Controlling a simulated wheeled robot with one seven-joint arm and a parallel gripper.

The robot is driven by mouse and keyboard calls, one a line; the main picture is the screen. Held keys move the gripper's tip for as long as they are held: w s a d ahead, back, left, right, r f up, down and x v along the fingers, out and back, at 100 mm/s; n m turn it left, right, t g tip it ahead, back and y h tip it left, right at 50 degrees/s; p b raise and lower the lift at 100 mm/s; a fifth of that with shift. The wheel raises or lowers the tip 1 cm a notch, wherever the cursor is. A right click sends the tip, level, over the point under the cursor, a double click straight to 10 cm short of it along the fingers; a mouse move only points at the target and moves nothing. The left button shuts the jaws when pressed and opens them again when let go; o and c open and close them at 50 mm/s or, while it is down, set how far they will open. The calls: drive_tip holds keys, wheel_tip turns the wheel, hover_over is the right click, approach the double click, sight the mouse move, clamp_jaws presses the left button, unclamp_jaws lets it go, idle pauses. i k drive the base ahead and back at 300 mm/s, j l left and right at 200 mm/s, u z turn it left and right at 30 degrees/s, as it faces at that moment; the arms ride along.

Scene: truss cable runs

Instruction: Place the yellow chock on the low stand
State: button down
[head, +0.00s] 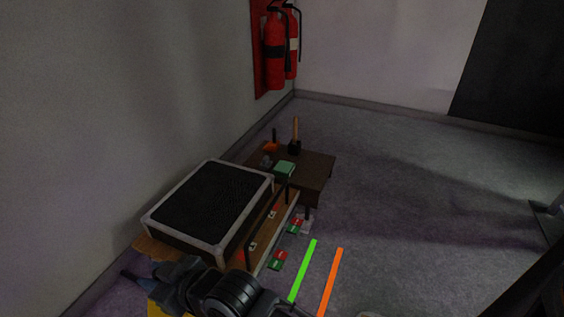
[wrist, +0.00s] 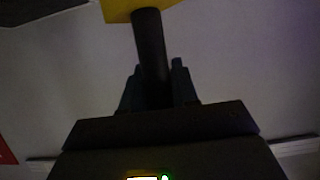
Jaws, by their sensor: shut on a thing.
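The yellow chock (wrist: 150,10) shows at the top edge of the wrist view, with a dark round bar running from it down between my fingers. My gripper (wrist: 156,85) is shut on this bar. In the head view a yellow part of the chock (head: 157,311) shows at the bottom edge, below my dark wrist; most of it is cut off or hidden. A low brown stand (head: 318,163) is further back, to the right of the black case. The chock is apart from it.
A black case with pale edges (head: 205,205) lies on a wooden bench by the wall. A green box (head: 285,169) and a wooden-handled tool (head: 295,132) are on the brown stand. Green (head: 303,270) and orange (head: 330,280) strips lie right. Open floor extends right.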

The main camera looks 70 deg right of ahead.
sight(311, 177)
drive_tip(key=i+l+u, duration=0.1)
drive_tip(key=l+u, duration=0.2)
drive_tip(key=l, duration=2.05)
